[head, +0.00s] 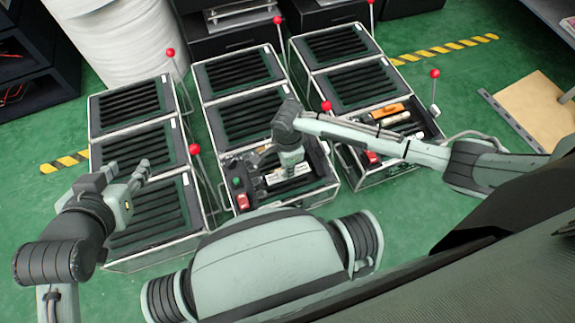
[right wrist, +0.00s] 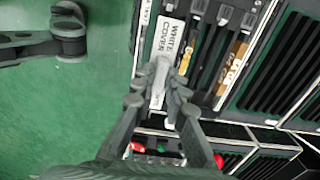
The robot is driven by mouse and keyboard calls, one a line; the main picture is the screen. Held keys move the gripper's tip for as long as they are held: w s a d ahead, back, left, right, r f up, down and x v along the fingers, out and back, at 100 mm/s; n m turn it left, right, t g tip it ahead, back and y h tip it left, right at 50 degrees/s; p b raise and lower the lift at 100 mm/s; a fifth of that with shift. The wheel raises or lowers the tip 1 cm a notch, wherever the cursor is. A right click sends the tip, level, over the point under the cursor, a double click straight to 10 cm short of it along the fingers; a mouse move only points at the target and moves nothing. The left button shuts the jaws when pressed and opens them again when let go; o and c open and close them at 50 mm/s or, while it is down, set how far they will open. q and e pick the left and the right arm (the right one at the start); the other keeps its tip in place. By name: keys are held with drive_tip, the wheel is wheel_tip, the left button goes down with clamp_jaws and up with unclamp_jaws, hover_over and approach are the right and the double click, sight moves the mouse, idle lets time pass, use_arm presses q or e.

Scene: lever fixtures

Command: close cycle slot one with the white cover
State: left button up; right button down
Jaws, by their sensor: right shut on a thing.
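My right gripper (head: 290,165) reaches down into the open front compartment of the middle fixture (head: 262,200). In the right wrist view it (right wrist: 157,95) is shut on a narrow pale piece (right wrist: 160,78), which I take for the white cover. A label reading WHITE COVER (right wrist: 165,38) lies just past the fingertips. A white label (head: 290,175) shows beside the gripper in the head view; its words are too small to read there. My left gripper (head: 137,178) hangs above the left fixture, apart from the work; its fingers are too small to judge. I cannot tell which slot is cycle slot one.
The right fixture's open compartment (head: 418,128) holds an orange piece (head: 387,113) and pale pieces. The left fixture (head: 140,165) has black ribbed panels. Red-knobbed levers stand beside the fixtures, one (head: 194,149) between the left and middle. Green floor (head: 440,85) is free at the right.

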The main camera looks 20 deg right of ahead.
use_arm(q)
drive_tip(key=s+a+f+g+y+p, duration=0.1)
drive_tip(key=s+a+f+g, duration=0.2)
drive_tip(key=s+a, duration=0.1)
use_arm(e)
wheel_tip(320, 180, down, 2)
drive_tip(key=shift+f+b, duration=0.1)
drive_tip(key=shift+b, duration=0.45)
wheel_tip(320, 180, down, 3)
drive_tip(key=shift+r+b, duration=0.1)
drive_tip(key=shift+b, duration=0.6)
use_arm(q)
drive_tip(key=w+d+r+t+h, duration=0.3)
drive_tip(key=w+d+r+t, duration=0.4)
drive_tip(key=d+r, duration=0.2)
drive_tip(key=shift+w+d+r+m, duration=0.25)
drive_tip(key=shift+w+d+m, duration=0.05)
drive_tip(key=shift+w, duration=0.05)
use_arm(e)
drive_tip(key=shift+f, duration=0.45)
use_arm(q)
drive_tip(key=shift+r, duration=0.2)
use_arm(e)
drive_tip(key=shift+r, duration=0.1)
use_arm(q)
drive_tip(key=shift+r+p, duration=0.3)
drive_tip(key=shift+p, duration=0.05)
drive_tip(key=shift+r, duration=0.1)
drive_tip(key=shift+r+p, duration=0.35)
drive_tip(key=shift+p, duration=0.1)
